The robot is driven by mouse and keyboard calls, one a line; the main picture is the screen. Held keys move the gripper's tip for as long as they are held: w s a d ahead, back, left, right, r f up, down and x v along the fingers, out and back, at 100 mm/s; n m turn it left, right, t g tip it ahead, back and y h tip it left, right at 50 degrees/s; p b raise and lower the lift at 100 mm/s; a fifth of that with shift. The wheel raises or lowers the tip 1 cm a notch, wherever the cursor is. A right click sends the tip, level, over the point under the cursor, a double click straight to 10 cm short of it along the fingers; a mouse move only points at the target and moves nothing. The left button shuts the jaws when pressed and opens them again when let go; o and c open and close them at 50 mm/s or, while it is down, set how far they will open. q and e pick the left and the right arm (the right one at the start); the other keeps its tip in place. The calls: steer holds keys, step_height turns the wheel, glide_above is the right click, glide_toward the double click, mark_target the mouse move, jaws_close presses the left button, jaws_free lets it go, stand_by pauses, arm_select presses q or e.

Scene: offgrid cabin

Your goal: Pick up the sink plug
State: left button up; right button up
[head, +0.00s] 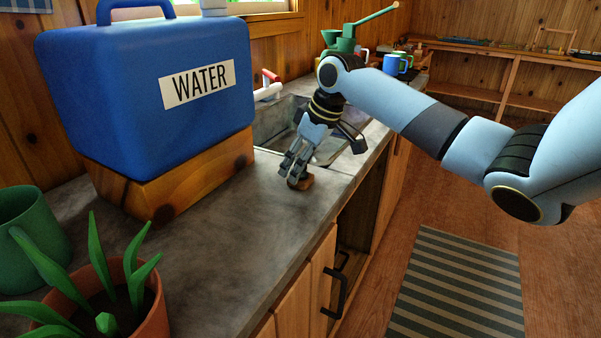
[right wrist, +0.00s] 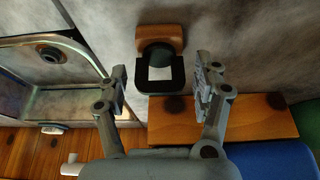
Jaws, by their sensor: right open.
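The sink plug (head: 304,184) is a small brown and dark piece on the grey counter just in front of the sink, partly hidden by my right gripper (head: 292,173) in the head view. In the right wrist view the plug (right wrist: 157,57) shows a wood-brown block, a dark round part and what looks like a black squared loop. My right gripper (right wrist: 153,76) is open there, with one finger on each side of the plug and visible gaps. I cannot tell how far above the counter the fingertips are. My left gripper is not in view.
A blue water container (head: 120,90) stands on a wooden block (head: 185,183) left of the gripper. The metal sink (head: 272,122) lies just beyond it. A potted plant (head: 150,310) and green mug (head: 35,230) stand at near left. The counter front is clear.

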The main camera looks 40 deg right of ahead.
steer(key=c, duration=1.2)
steer(key=shift+c, duration=0.2)
steer(key=shift+r, duration=0.1)
